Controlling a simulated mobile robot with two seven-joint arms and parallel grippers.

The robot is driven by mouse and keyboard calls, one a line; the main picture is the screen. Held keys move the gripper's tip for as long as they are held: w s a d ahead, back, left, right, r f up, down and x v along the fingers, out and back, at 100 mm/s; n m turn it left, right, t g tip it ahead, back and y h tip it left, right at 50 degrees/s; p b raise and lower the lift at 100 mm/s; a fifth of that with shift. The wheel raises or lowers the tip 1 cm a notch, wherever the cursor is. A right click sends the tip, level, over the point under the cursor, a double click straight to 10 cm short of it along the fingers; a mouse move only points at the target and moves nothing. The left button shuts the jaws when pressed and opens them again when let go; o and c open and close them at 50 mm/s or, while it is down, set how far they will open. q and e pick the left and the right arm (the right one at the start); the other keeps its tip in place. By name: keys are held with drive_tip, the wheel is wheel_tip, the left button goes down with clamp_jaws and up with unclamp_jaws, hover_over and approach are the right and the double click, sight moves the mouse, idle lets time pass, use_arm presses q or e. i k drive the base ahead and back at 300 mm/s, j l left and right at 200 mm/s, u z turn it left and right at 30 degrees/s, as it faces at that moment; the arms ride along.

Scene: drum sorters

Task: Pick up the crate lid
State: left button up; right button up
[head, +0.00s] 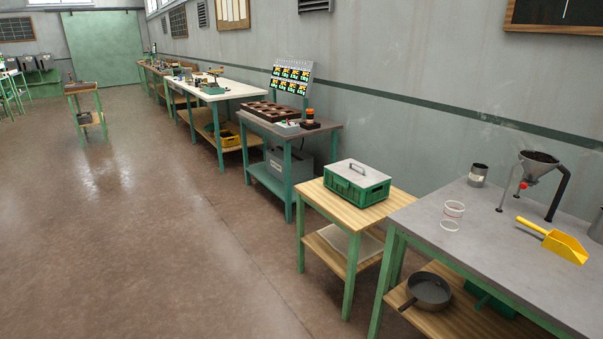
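A light grey crate lid (343,174) with a dark bar handle (359,168) on top lies on a green crate (362,196). The crate stands on a small wooden table (333,207) with green legs, right of the middle in the head view. The lid looks flat and seated on the crate's rim. What is inside the crate is hidden. Neither of my grippers shows in the head view.
A grey-topped bench (420,221) at the right holds a clear cup (452,215), a metal can (478,174), a funnel stand (538,165) and a yellow scoop (562,244). A pan (429,291) sits on its lower shelf.

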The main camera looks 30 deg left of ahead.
sight(364, 176)
drive_tip(key=u, duration=0.55)
drive_tip(key=i+j+u, duration=0.3)
drive_tip(key=i+u, duration=0.35)
drive_tip(key=i, duration=0.15)
drive_tip(key=i+j+u, duration=0.1)
drive_tip(key=i+u, duration=0.25)
drive_tip(key=i, duration=0.9)
drive_tip(key=i+j, duration=0.1)
drive_tip(key=i, duration=1.2)
drive_tip(key=i+z, duration=0.45)
drive_tip(key=i+j+z, duration=0.25)
drive_tip(key=i+z, duration=0.2)
drive_tip(key=i+j+z, duration=0.1)
drive_tip(key=z, duration=0.3)
drive_tip(key=i+j+z, duration=0.15)
drive_tip(key=z, duration=0.2)
drive_tip(key=i+j+z, duration=0.2)
drive_tip(key=z, duration=0.2)
